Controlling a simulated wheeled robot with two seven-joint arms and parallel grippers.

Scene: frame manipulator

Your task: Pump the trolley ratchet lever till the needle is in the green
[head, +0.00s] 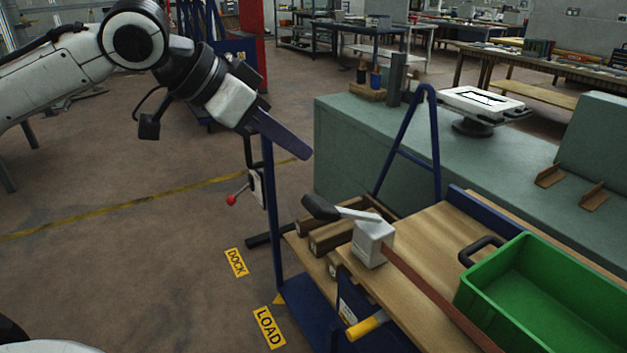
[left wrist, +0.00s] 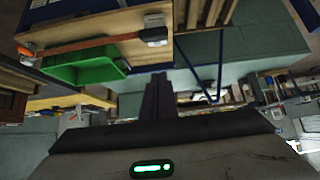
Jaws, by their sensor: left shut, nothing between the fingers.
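The ratchet (head: 372,243) is a pale grey block on the trolley's wooden deck (head: 415,240), at the end of a reddish-brown strap (head: 430,295). Its lever (head: 345,212) is light with a black grip and points up and left. The ratchet also shows upside down at the top of the left wrist view (left wrist: 153,21). My left gripper (head: 303,152) is shut and empty, above and left of the lever and apart from it. It shows as dark fingers in the left wrist view (left wrist: 158,82). I cannot make out a needle or green zone. My right gripper is not in view.
A green crate (head: 535,290) stands on the deck at right. Blue trolley posts (head: 270,220) and an A-shaped frame (head: 407,140) rise near the lever. A yellow handle (head: 367,326) sticks out at the trolley's front. A green-grey bench (head: 480,165) stands behind. Floor at left is clear.

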